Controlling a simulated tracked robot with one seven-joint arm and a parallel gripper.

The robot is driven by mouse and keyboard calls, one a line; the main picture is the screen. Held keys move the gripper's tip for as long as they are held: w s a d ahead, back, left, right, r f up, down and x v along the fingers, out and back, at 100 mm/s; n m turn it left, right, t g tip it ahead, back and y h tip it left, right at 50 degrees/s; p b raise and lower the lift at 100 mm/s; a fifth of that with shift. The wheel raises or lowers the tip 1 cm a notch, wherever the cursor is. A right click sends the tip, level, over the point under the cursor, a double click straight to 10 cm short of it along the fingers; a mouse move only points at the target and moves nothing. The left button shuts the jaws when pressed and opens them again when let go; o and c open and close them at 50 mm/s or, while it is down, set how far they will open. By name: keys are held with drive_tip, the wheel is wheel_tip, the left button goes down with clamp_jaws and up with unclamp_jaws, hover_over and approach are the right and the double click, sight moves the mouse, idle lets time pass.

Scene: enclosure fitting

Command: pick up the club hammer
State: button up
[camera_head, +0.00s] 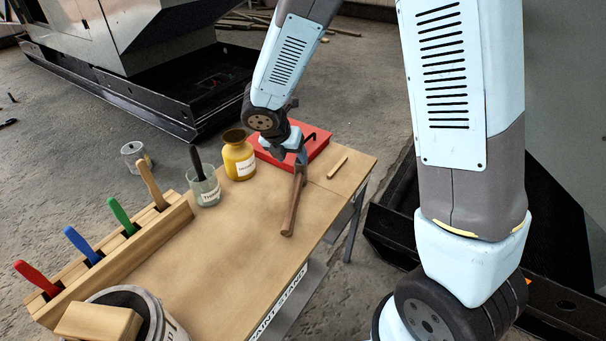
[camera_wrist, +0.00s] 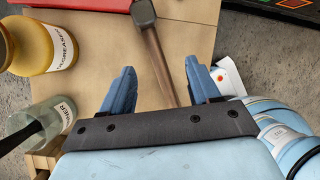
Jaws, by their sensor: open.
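The club hammer has a dark metal head and a brown wooden handle. In the head view its handle (camera_head: 292,203) lies on the table beside the red case, and my gripper (camera_head: 301,157) is over its far end, hiding most of the head. In the wrist view the hammer head (camera_wrist: 143,12) is at the top middle, and the handle (camera_wrist: 160,60) runs down between my two blue fingers. My gripper (camera_wrist: 160,85) is open, with the fingers apart on either side of the handle. I cannot tell its exact height above the table.
A red case (camera_head: 316,141) lies behind the hammer. A yellow degreaser bottle (camera_head: 239,158) and a glass thinner jar (camera_head: 205,188) stand left. A small wooden stick (camera_head: 338,167) lies right. A wooden rack (camera_head: 125,252) holds several coloured-handled tools. The table's middle (camera_head: 215,250) is clear.

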sight(297, 179)
drive_tip(key=w+f, duration=0.1)
drive_tip(key=f, duration=0.2)
drive_tip(key=f+n, duration=0.1)
drive_tip(key=f, duration=0.2)
drive_tip(key=w+f+n, duration=0.1)
drive_tip(key=f, duration=0.3)
drive_tip(key=shift+w+d+f, duration=0.1)
drive_tip(key=shift+w+d, duration=0.05)
drive_tip(key=shift+w, duration=0.2)
drive_tip(key=shift+d+x, duration=0.2)
drive_tip(key=shift+x, duration=2.5)
drive_tip(key=shift+w, duration=0.15)
drive_tip(key=shift+r, duration=0.2)
clamp_jaws()
